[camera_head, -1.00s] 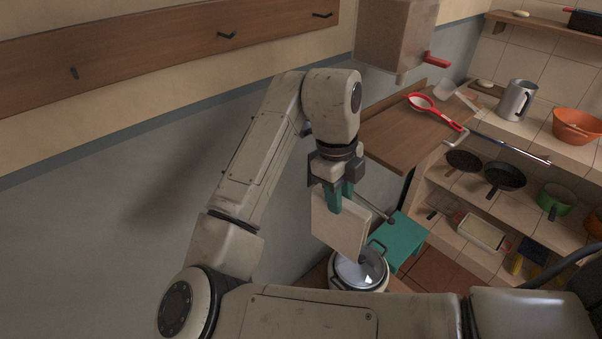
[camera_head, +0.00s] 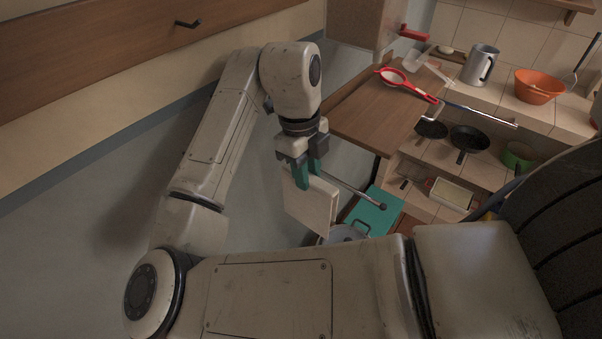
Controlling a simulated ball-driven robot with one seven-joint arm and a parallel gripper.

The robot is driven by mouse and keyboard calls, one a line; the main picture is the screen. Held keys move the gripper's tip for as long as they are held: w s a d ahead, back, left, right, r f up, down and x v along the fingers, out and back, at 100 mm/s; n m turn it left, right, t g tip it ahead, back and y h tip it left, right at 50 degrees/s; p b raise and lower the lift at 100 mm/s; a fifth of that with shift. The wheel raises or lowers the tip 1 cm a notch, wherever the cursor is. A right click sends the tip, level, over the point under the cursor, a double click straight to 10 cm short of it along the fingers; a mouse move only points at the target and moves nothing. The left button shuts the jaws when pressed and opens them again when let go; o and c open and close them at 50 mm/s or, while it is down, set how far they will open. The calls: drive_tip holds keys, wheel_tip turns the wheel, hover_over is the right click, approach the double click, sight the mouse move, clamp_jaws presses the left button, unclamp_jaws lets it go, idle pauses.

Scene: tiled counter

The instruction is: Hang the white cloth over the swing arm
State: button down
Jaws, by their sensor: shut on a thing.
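The white cloth (camera_head: 311,205) hangs as a flat, folded, boxy panel below my gripper (camera_head: 309,175). The gripper's teal fingers point down and are shut on the cloth's top edge. A thin grey rod with a dark knob at its end, which looks like the swing arm (camera_head: 355,190), comes out from behind the gripper and slopes down to the right. Its other end is hidden behind the gripper and cloth. I cannot tell whether the cloth touches the rod.
A brown wooden board (camera_head: 375,115) with a red strainer (camera_head: 405,85) lies right of the gripper. Below are a teal surface (camera_head: 372,212) and a pot (camera_head: 342,234), partly hidden by my arm. Shelves with pans (camera_head: 469,138) stand at right. A wall rail with hooks (camera_head: 188,23) runs upper left.

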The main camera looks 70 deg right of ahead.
drive_tip(key=p, duration=0.2)
hover_over(340, 181)
drive_tip(key=shift+f+b, duration=3.75)
drive_tip(key=shift+f, duration=1.9)
drive_tip(key=c, duration=0.8)
unclamp_jaws()
wheel_tip(340, 181, up, 11)
drive_tip(key=w, duration=0.1)
drive_tip(key=shift+w+f, duration=0.15)
drive_tip(key=shift+w, duration=0.1)
